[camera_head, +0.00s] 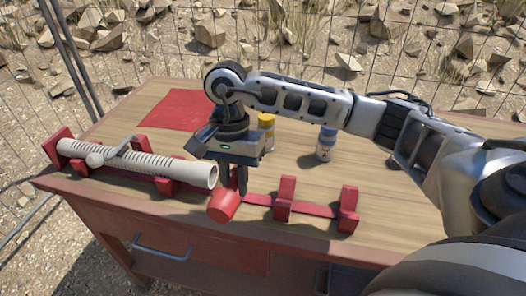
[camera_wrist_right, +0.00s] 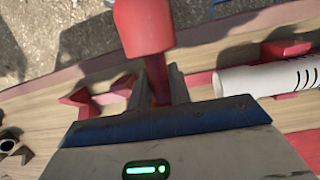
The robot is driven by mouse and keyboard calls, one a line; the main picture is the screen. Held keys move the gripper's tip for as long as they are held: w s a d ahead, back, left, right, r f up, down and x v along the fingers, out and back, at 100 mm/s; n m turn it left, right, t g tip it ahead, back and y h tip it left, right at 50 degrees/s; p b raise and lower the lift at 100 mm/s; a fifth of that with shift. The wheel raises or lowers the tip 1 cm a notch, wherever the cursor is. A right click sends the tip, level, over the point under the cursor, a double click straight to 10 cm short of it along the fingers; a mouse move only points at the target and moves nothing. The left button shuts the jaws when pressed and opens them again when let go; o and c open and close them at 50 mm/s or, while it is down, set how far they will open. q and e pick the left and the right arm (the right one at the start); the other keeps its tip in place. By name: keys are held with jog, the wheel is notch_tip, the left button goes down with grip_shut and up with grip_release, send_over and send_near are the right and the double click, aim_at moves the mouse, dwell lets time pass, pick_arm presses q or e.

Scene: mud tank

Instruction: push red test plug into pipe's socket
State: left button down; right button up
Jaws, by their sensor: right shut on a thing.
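The red test plug (camera_head: 223,203) is held by my right gripper (camera_head: 234,183), just to the right of the pipe's open end. In the right wrist view the plug (camera_wrist_right: 143,27) sticks out beyond the fingers of my right gripper (camera_wrist_right: 162,85), which are shut on its stem. The white ribbed pipe (camera_head: 140,162) lies in red cradles at the left of the bench. Its socket (camera_head: 208,176) faces right, towards the plug, and the two are apart. The pipe's end also shows in the right wrist view (camera_wrist_right: 235,82). My left gripper is not in view.
A wooden bench (camera_head: 300,225) carries red cradle supports (camera_head: 285,198), empty right of the plug. A yellow can (camera_head: 266,130) and a blue-and-white bottle (camera_head: 326,145) stand behind. A red mat (camera_head: 182,108) lies at the back left. A wire fence stands beyond the bench.

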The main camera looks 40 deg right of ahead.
jog(key=w+d+m+t+y+p, duration=0.1)
jog(key=d+m, duration=0.2)
jog(key=m, duration=0.6)
jog(key=d+m+t+y+p, duration=0.15)
jog(key=d+m, duration=0.25)
jog(key=m, duration=0.4)
jog(key=shift+m+h, duration=0.25)
jog(key=shift+m, duration=0.05)
jog(key=b+x, duration=0.2)
jog(key=x, duration=0.1)
jog(key=b+x, duration=0.1)
jog(key=shift+w+d+f, duration=0.1)
jog(key=shift+w+f, duration=0.2)
jog(key=shift+f, duration=0.05)
jog(key=shift+w+f+b, duration=0.2)
jog(key=shift+f+b, duration=0.45)
jog(key=shift+b, duration=0.2)
jog(key=shift+f, duration=0.2)
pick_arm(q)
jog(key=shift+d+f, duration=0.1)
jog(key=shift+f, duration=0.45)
pick_arm(e)
jog(key=shift+w+a, duration=0.15)
jog(key=shift+a, duration=0.1)
pick_arm(q)
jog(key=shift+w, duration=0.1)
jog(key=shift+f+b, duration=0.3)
jog(key=shift+b, duration=0.15)
pick_arm(e)
jog(key=shift+f, duration=0.1)
